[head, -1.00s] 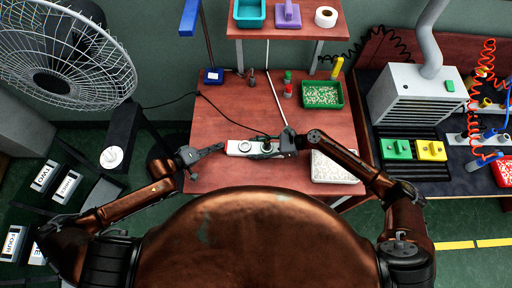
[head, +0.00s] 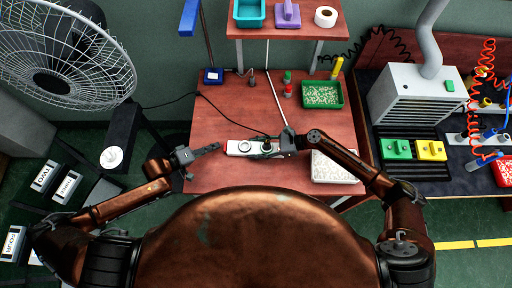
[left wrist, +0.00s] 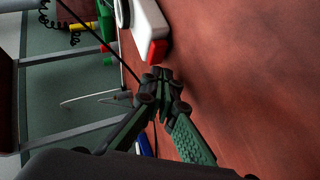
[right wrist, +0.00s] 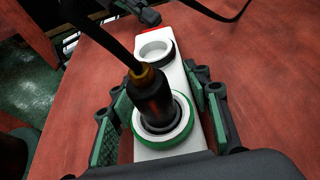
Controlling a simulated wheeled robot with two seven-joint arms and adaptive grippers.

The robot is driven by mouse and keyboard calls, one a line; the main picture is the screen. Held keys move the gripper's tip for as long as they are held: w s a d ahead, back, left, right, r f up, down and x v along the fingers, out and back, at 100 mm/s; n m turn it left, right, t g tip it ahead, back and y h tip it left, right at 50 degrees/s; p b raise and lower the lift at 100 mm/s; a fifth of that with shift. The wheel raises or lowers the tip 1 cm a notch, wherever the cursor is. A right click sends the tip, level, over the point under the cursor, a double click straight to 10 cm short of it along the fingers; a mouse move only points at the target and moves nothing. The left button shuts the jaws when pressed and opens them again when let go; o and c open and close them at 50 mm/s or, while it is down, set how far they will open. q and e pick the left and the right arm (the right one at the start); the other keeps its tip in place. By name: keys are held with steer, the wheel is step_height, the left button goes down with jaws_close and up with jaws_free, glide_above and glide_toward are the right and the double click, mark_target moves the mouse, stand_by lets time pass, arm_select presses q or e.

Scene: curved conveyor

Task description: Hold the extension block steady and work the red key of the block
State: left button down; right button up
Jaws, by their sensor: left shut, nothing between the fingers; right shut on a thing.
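The white extension block (head: 233,147) lies on the red-brown table, with a black plug (right wrist: 150,95) standing in its near socket, ringed in green, in the right wrist view. An empty round socket lies beyond it. The red key (left wrist: 157,51) is at the block's end; it also shows at the far end in the right wrist view (right wrist: 167,31). My right gripper (head: 284,146) is shut on the block, its fingers on either side by the plug. My left gripper (head: 218,147) is shut and empty, its tips (left wrist: 163,80) close to the red key, seemingly just apart.
A black cable (head: 218,112) runs from the block to the left. A white tray (head: 330,168) stands right of my right gripper; a green tray (head: 322,95) is at the back right. A fan (head: 60,65) stands at far left.

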mark_target(201, 146)
arm_select(q)
steer(key=shift+a, duration=2.65)
arm_select(e)
steer(key=o, duration=1.6)
steer(key=shift+o, duration=0.2)
steer(key=v, duration=1.2)
